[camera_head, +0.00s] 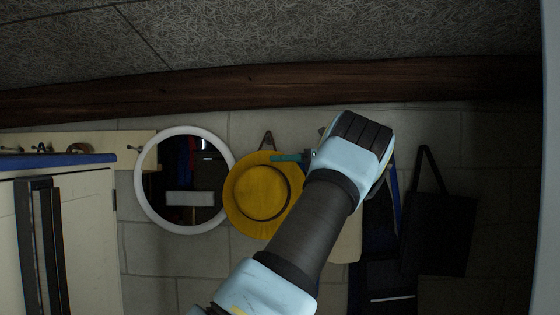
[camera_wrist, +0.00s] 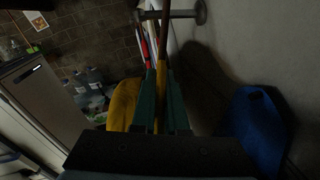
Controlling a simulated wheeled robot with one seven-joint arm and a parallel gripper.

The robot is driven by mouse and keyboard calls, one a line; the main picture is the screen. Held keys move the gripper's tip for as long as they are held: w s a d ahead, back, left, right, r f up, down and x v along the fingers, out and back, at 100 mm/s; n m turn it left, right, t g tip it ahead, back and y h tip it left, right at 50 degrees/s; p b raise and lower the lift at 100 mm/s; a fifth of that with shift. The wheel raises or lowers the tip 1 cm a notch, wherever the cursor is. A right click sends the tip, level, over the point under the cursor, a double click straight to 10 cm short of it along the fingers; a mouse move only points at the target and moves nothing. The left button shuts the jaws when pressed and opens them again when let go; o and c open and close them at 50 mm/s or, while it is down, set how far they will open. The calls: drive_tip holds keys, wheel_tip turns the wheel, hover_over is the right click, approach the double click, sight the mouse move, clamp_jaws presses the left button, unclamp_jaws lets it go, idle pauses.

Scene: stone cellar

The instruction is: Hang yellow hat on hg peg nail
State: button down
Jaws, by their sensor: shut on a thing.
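The yellow hat (camera_head: 240,202) is against or just in front of the pale block wall, its round crown facing me. My gripper (camera_head: 288,157) reaches in from the right and is shut on the hat's upper brim. In the wrist view the yellow brim (camera_wrist: 161,72) runs edge-on between my teal fingers (camera_wrist: 161,100), with more of the hat (camera_wrist: 122,103) to the left. A dark pointed piece (camera_head: 266,139) shows just above the hat; I cannot tell whether it is the peg nail or touches the hat. A grey peg-like bar (camera_wrist: 185,14) crosses beyond the fingertips in the wrist view.
A round white-framed mirror (camera_head: 143,207) hangs close left of the hat. A dark bag (camera_head: 437,225) hangs on the right. A wooden beam (camera_head: 280,86) runs above. A cream board with pegs (camera_head: 90,142) is far left. A blue object (camera_wrist: 258,130) is right in the wrist view.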

drive_tip(key=c, duration=0.9)
unclamp_jaws()
drive_tip(key=shift+o, duration=0.2)
